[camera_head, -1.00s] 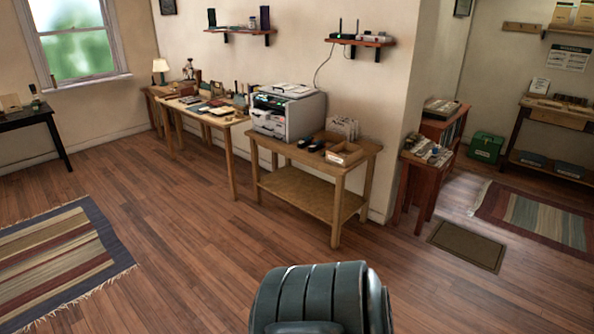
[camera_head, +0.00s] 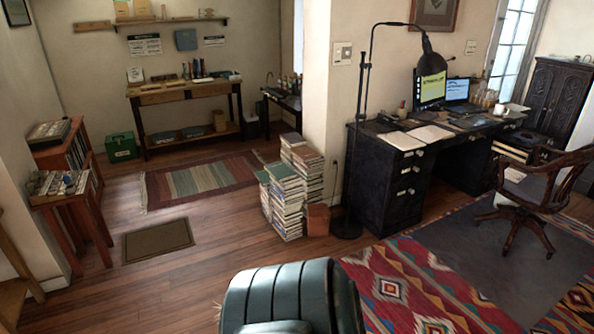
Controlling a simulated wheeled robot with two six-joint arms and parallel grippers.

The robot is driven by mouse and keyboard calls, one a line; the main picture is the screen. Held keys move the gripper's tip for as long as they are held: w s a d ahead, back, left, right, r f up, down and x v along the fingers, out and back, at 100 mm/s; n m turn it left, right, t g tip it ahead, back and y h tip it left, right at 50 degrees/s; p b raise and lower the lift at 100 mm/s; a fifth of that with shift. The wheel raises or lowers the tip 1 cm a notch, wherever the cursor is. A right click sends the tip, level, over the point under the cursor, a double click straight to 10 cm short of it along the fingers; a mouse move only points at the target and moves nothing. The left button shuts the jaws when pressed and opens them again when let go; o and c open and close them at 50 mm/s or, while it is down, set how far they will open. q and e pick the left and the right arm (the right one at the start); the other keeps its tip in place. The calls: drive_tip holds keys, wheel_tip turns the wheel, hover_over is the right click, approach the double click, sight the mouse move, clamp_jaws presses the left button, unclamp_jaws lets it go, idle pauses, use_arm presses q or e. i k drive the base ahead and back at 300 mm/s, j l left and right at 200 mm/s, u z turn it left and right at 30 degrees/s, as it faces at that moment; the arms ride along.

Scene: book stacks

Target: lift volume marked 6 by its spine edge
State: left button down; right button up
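Stacks of books (camera_head: 285,195) stand on the wood floor near the middle of the view, beside the wall corner. They are several piles of different heights, with pale page edges and spines in muted colours. The books are too small to read, so I cannot tell which volume is marked 6. A brown box-like thing (camera_head: 318,219) stands against the right side of the piles. Neither of my grippers is in view.
A black desk (camera_head: 386,180) and floor lamp (camera_head: 346,226) stand right of the stacks, with a wooden swivel chair (camera_head: 540,192) farther right. A patterned red rug (camera_head: 400,285) lies in front. A striped rug (camera_head: 200,180) and brown mat (camera_head: 157,241) lie left. Bare floor lies before the stacks.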

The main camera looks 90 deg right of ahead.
sight(262, 176)
drive_tip(key=i+l+z, duration=0.1)
drive_tip(key=z, duration=0.35)
drive_tip(key=i+l+z, duration=0.15)
drive_tip(key=z, duration=0.3)
drive_tip(key=i+l+z, duration=0.1)
drive_tip(key=z, duration=0.35)
drive_tip(key=i+z, duration=0.2)
drive_tip(key=z, duration=0.25)
drive_tip(key=i+z, duration=0.15)
drive_tip(key=z, duration=0.25)
